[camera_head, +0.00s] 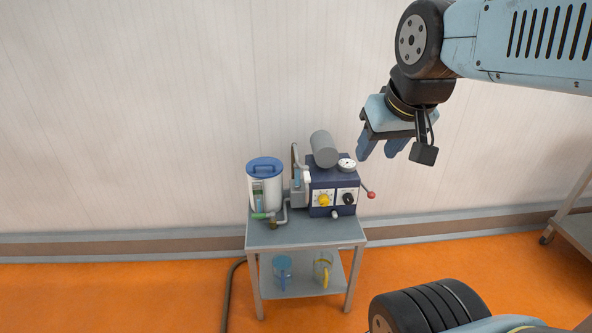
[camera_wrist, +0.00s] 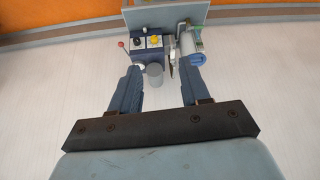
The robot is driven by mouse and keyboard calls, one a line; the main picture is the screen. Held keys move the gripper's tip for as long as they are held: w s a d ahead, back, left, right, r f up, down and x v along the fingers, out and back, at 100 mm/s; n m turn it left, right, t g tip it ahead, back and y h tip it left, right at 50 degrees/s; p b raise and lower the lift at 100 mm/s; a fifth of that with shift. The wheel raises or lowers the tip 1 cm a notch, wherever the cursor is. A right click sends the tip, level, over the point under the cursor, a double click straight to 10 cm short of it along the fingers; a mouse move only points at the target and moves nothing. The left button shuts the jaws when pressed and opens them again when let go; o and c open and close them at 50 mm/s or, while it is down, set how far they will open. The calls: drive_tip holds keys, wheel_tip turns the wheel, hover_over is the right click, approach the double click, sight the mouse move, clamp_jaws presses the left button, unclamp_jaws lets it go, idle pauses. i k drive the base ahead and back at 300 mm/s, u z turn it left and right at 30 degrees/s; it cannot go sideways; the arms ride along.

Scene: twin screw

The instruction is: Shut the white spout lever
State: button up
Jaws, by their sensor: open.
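A dark blue machine (camera_head: 333,188) with a yellow knob, a black knob and a grey cylinder on top stands on a small cart. A white canister with a blue lid (camera_head: 264,187) stands to its left, with grey pipework (camera_head: 280,212) and a green-handled part (camera_head: 259,215) in front. I cannot make out a white spout lever for sure; a small white part (camera_head: 306,174) shows at the machine's upper left. My gripper (camera_head: 381,148) is open and empty, above and right of the machine. In the wrist view, the machine (camera_wrist: 150,50) shows upside down beyond my open fingers (camera_wrist: 160,85).
The grey cart (camera_head: 290,237) has a lower shelf with a blue and a yellow-handled jug (camera_head: 323,268). A red-knobbed lever (camera_head: 370,195) sticks out right of the machine. The wall is close behind. Another cart (camera_head: 575,225) stands at the right edge.

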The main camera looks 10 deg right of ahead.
sight(305, 168)
drive_tip(key=z, duration=1.05)
drive_tip(key=i, duration=0.1)
drive_tip(key=u, duration=3.15)
drive_tip(key=i, duration=0.65)
drive_tip(key=z, duration=2.3)
